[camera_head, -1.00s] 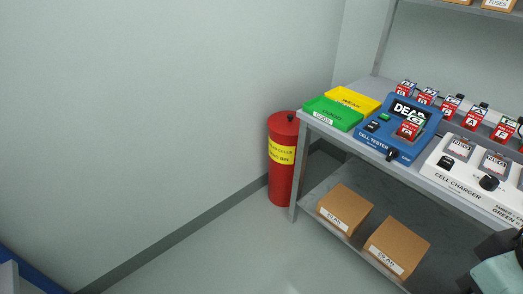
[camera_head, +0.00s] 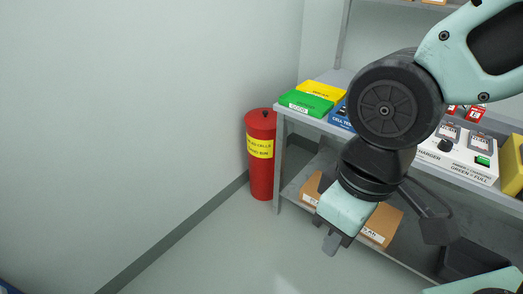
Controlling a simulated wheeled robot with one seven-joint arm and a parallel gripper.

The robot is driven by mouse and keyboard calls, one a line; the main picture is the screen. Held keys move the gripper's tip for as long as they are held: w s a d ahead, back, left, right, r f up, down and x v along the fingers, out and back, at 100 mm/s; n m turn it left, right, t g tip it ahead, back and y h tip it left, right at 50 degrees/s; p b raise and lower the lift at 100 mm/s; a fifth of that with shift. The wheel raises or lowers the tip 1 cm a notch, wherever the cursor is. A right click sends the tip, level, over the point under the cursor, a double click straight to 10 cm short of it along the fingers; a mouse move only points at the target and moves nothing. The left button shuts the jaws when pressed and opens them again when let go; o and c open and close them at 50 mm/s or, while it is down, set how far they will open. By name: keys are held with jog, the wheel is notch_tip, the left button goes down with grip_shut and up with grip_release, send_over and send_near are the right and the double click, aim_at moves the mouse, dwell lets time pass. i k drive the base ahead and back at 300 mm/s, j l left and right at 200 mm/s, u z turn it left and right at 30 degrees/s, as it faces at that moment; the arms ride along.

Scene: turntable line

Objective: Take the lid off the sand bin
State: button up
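The sand bin is a red cylinder (camera_head: 261,178) with a yellow label, standing on the floor against the wall at the left end of the bench. Its red lid (camera_head: 261,116) is on top, with a small dark knob at its middle. My gripper (camera_head: 330,245) points down in front of the bench, to the right of the bin and well apart from it. Its fingers are small and partly hidden by its own body, so I cannot tell whether they are open or shut. I see nothing held below it.
The grey bench (camera_head: 313,122) carries a green tray (camera_head: 306,103), a yellow tray (camera_head: 322,91), a mostly hidden blue cell tester and a white cell charger (camera_head: 455,160). Cardboard boxes (camera_head: 311,190) lie on its lower shelf. The floor left of my gripper is clear.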

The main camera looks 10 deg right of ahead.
aim_at(260, 119)
jog(key=i+u, duration=0.45)
jog(key=i, duration=2.1)
